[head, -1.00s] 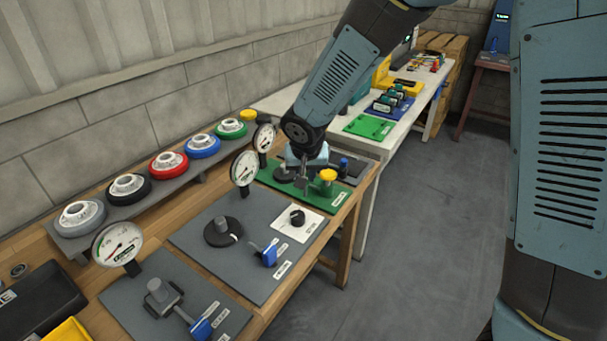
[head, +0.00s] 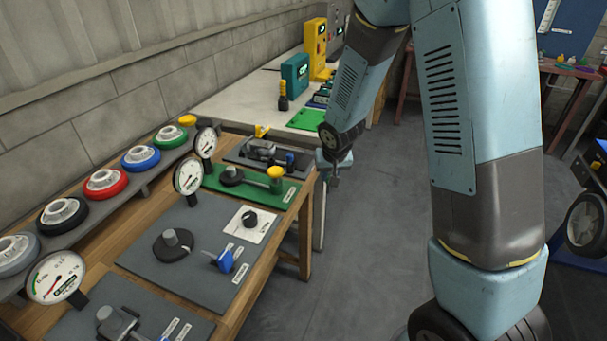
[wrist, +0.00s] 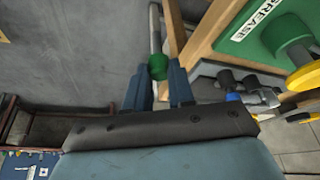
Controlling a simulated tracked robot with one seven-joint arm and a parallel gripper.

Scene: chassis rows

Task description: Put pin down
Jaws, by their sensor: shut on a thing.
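The pin (wrist: 157,66) shows in the wrist view as a grey shaft with a green collar. Its collar sits between the two dark fingers of my gripper (wrist: 159,86), which is shut on it. The shaft points away from the fingers, over grey floor and beside a wooden bench leg. In the head view my gripper (head: 333,178) hangs just off the right end of the wooden bench. The pin is too small to make out clearly there.
A rack holds coloured rings. A white table (head: 240,105) stands behind. The floor (head: 365,220) is open to the right.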

